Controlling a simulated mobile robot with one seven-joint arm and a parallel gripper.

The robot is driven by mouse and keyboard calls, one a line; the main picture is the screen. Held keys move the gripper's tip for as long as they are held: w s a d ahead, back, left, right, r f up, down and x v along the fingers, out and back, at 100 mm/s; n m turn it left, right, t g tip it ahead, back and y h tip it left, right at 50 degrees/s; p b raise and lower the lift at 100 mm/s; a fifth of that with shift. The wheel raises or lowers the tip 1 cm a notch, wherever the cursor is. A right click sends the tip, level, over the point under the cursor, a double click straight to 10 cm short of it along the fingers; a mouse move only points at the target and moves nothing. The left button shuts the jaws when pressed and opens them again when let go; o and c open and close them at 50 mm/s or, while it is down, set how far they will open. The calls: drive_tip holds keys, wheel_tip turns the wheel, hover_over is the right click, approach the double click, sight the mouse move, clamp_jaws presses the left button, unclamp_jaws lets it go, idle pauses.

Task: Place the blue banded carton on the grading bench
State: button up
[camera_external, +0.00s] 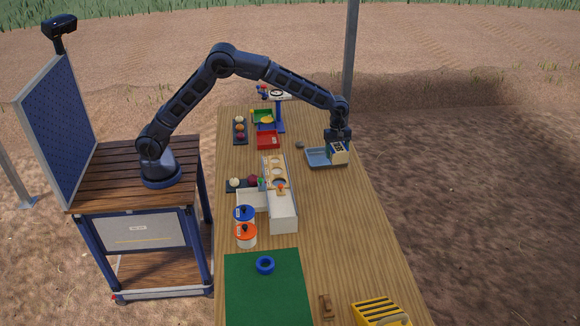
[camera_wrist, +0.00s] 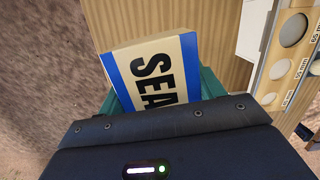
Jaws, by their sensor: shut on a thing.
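The blue banded carton (camera_external: 339,153) is cream with blue bands at its edges. It shows large in the wrist view (camera_wrist: 152,68), where the black letters "SEA" can be read and the rest is hidden. My gripper (camera_external: 338,140) is shut on it from above; its teal fingers show on both sides of the carton in the wrist view (camera_wrist: 163,92). The carton is at the right end of a blue-grey tray (camera_external: 317,160); I cannot tell whether it touches the tray. The long wooden bench (camera_external: 322,212) lies under them.
A white sorting unit with a holed board (camera_external: 275,172) stands left of the tray. A red bin (camera_external: 267,140) and a green bin (camera_external: 262,116) are farther back. Blue-lidded (camera_external: 244,214) and orange-lidded (camera_external: 246,235) jars, a green mat (camera_external: 268,292) and a yellow crate (camera_external: 380,312) are nearer. Bench right of the sorter is clear.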

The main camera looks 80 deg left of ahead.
drive_tip(key=s+d+m, duration=0.1)
drive_tip(key=s+d, duration=0.2)
drive_tip(key=d, duration=0.5)
drive_tip(key=s+d+m, duration=0.1)
drive_tip(key=s+d, duration=0.1)
drive_tip(key=d, duration=0.5)
drive_tip(key=m+g, duration=0.1)
drive_tip(key=m, duration=0.7)
hover_over(249, 306)
drive_tip(key=shift+y, duration=0.3)
wheel_tip(249, 306, down, 19)
drive_tip(key=shift+w+a+f, duration=0.1)
drive_tip(key=shift+a+f, duration=0.05)
drive_tip(key=shift+f, duration=0.1)
drive_tip(key=o, duration=1.2)
